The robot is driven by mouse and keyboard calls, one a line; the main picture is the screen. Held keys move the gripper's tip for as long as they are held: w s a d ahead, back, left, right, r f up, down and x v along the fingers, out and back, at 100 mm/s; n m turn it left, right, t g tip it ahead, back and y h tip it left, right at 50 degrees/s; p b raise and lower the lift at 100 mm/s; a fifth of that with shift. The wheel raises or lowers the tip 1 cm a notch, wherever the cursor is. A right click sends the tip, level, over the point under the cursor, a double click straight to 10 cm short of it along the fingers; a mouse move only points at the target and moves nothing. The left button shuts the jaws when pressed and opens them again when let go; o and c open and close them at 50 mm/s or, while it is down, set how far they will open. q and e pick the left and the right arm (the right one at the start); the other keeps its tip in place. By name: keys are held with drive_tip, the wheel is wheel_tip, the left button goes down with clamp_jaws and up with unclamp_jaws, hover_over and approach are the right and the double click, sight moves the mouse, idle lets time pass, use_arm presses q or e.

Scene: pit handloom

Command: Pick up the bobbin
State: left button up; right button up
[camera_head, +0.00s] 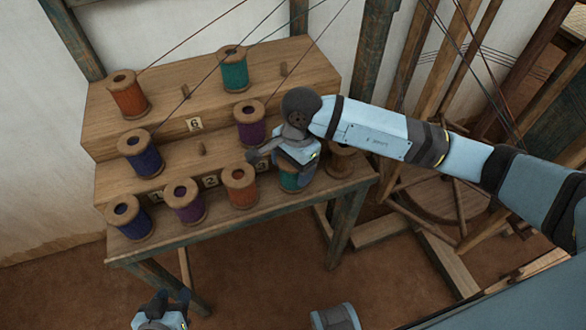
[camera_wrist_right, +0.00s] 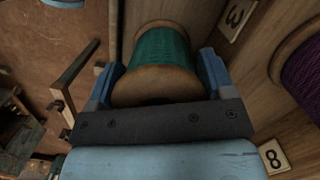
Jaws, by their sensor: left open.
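Several wound bobbins stand upright on a stepped wooden rack. A green bobbin (camera_head: 293,182) is on the lowest step, partly hidden behind my right gripper (camera_head: 292,160). In the right wrist view the green bobbin (camera_wrist_right: 160,62) lies between the two blue fingers of my right gripper (camera_wrist_right: 158,75), one finger close at each side of its wooden flange. I cannot tell whether the fingers press on it. My left gripper (camera_head: 168,310) is open and empty at the lower edge, in front of and below the rack.
Orange (camera_head: 240,187), maroon (camera_head: 186,202) and blue (camera_head: 130,219) bobbins stand left of the green one; a bare spool (camera_head: 341,163) stands right. A purple bobbin (camera_head: 250,124) is one step up. Threads run up from the rack. Loom posts (camera_head: 440,70) stand at right.

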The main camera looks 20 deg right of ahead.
drive_tip(key=c, duration=0.3)
drive_tip(key=shift+r, duration=0.1)
